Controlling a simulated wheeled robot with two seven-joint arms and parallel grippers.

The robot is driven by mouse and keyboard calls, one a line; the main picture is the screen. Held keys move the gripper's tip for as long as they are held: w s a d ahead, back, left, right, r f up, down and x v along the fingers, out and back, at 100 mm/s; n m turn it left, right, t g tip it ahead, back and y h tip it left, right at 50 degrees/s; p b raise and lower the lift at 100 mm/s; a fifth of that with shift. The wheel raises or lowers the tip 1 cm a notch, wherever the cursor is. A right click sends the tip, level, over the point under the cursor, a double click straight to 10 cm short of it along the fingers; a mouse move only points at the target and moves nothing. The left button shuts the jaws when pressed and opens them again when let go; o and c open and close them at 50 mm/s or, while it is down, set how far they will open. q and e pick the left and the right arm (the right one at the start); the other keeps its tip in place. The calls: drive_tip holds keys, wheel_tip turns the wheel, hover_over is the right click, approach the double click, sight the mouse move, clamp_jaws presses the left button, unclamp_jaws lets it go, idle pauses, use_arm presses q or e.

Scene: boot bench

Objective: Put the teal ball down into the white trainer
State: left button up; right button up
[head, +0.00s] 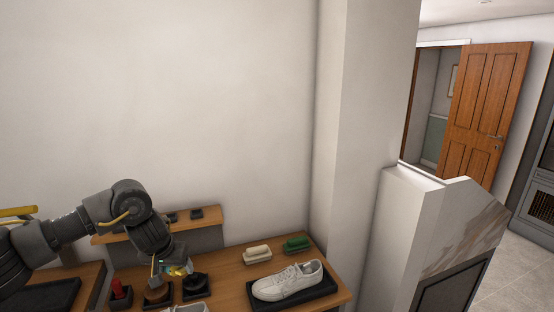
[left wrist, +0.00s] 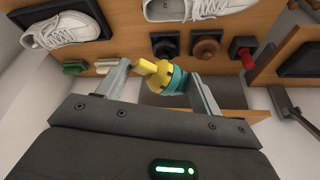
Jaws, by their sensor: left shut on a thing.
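My left gripper (head: 172,268) is shut on the teal ball (left wrist: 177,80), which has a yellow part with a short yellow stub in the left wrist view. The ball sits between the two fingers and is small and partly hidden in the head view. A white trainer (head: 288,282) with laces rests on a black tray (head: 325,289), to the right of my left gripper; it also shows in the left wrist view (left wrist: 68,28). A second white shoe shows in part in the left wrist view (left wrist: 190,8). My right gripper is out of view.
A cream brush (head: 257,254) and a green brush (head: 297,243) lie behind the trainer on the wooden bench (head: 228,282). A black round item (head: 195,285), a brown round item (head: 157,294) and a red item (head: 121,291) stand near the gripper. A wall closes the back.

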use_arm(q)
drive_tip(key=s+d+r+m+g+h, duration=0.1)
drive_tip(key=s+d+r+m+h, duration=0.25)
drive_tip(key=s+d+m, duration=0.6)
drive_tip(key=s+a+f+m, duration=0.1)
drive_tip(key=s+a+f, duration=0.15)
drive_tip(key=s, duration=0.65)
wheel_tip(320, 180, down, 9)
drive_tip(key=a+b, duration=0.1)
drive_tip(key=b, duration=0.8)
drive_tip(key=shift+s+g, duration=0.25)
drive_tip(key=shift+g, duration=0.05)
